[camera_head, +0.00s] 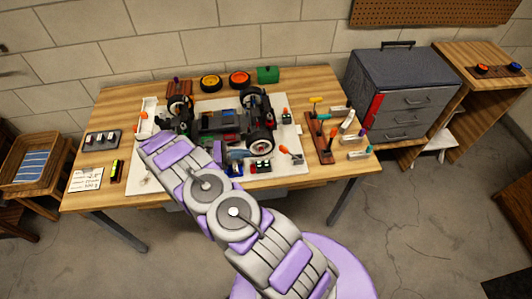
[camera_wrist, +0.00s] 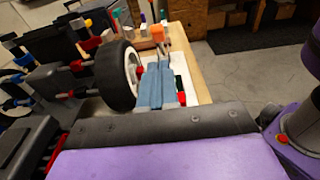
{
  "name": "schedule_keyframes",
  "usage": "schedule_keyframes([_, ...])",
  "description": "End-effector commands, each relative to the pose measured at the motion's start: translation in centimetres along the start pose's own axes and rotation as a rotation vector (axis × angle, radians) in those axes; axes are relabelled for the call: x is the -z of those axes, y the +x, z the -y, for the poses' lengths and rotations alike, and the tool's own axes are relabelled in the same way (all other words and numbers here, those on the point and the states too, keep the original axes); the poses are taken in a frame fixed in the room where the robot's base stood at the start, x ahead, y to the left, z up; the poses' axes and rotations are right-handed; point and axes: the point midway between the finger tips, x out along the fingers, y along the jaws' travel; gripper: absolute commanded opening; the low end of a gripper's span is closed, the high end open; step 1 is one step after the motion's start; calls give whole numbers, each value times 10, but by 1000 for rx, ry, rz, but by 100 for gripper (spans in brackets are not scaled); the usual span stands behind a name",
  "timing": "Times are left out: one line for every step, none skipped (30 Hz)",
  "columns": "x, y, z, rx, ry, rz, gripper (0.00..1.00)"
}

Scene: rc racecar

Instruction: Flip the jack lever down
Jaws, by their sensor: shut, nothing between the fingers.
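A lever with an orange tip (camera_head: 284,149), which I take to be the jack lever, stands near the front right of the white mat (camera_head: 292,178). Its orange tip also shows in the wrist view (camera_wrist: 157,33), just beyond my fingertips. My gripper (camera_head: 246,155) is low over the mat's front, left of the lever. In the wrist view, its blue fingers (camera_wrist: 160,66) lie side by side, shut and empty, pointing toward the orange tip. A small gap seems to separate them, but contact is hard to judge. The lever's lower part is partly hidden.
The racecar (camera_head: 215,118) sits on the mat behind my gripper. Its black wheel (camera_wrist: 115,75) is close left of my fingers. A tool rack (camera_head: 319,140) with colored handles stands to the right. A grey drawer cabinet (camera_head: 390,90) is farther right.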

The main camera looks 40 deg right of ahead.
Motion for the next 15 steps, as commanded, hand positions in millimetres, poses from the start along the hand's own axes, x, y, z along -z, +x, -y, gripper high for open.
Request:
schedule_keyframes([0,0,0,0,0,0,0])
schedule_keyframes([0,-1,0,0,1,1,0])
schedule_keyframes([0,-2,1,0,1,1,0])
schedule_keyframes([0,-2,1,-1,2,2,0])
schedule_keyframes([-1,-3,2,-1,2,2,0])
schedule_keyframes([-1,-4,2,-1,3,3,0])
schedule_keyframes([-1,-4,2,-1,3,3,0])
schedule_keyframes([-1,-4,2,-1,3,3,0])
schedule_keyframes([-1,-2,2,-1,3,3,0])
schedule_keyframes([-1,-1,2,0,3,4,0])
schedule_keyframes([-1,1,2,0,3,4,0])
schedule_keyframes([-1,5,2,0,3,5,0])
schedule_keyframes([-1,8,2,1,3,5,0])
schedule_keyframes([-1,12,2,1,3,5,0])
schedule_keyframes([-1,18,2,2,3,5,0])
